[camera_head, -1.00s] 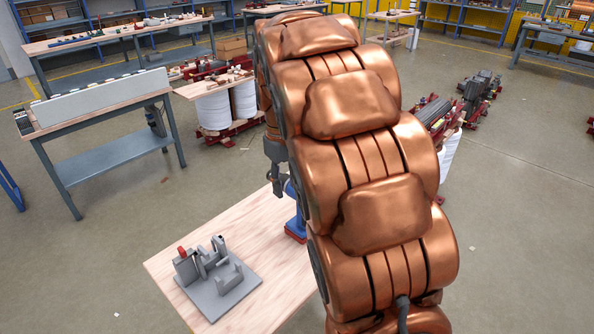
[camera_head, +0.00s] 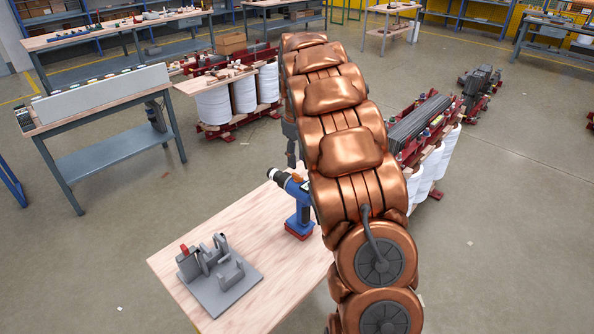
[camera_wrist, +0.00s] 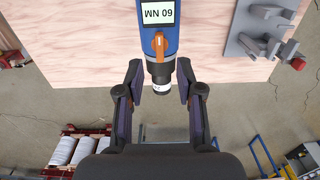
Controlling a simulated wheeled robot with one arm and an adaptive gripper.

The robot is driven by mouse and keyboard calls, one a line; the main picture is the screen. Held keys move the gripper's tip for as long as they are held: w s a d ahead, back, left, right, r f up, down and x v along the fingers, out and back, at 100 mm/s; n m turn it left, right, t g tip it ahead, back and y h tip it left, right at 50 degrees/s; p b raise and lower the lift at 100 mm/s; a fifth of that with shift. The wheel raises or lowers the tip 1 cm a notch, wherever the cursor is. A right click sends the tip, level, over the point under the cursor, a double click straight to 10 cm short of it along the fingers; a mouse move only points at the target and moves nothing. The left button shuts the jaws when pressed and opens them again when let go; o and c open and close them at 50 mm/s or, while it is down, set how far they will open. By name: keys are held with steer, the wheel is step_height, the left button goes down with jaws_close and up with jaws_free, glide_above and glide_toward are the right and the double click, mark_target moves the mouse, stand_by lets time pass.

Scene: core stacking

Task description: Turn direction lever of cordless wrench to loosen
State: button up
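The cordless wrench (camera_head: 299,208) stands upright on the wooden table, blue with a red base, partly hidden behind my arm in the head view. In the wrist view the wrench (camera_wrist: 171,39) appears at top centre, with an upside-down "60 NM" display (camera_wrist: 158,13). Its orange direction lever (camera_wrist: 159,44) lies between the display and the dark nose. My gripper (camera_wrist: 160,66) is open and empty. Its fingers appear on either side of the nose in the wrist view, with gaps; I cannot tell the depth between them. In the head view my gripper (camera_head: 291,158) is near the wrench's front end, its fingers unclear.
A grey fixture (camera_head: 222,285) with a red-tipped part stands on the wooden table (camera_head: 284,268), left of the wrench; it also shows at upper right in the wrist view (camera_wrist: 262,38). A metal workbench (camera_head: 105,113) stands at left.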

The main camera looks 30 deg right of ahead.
mark_target(298, 175)
steer(key=shift+f+p, duration=0.8)
steer(key=shift+f, duration=1.95)
steer(key=shift+c, duration=0.2)
jaws_close()
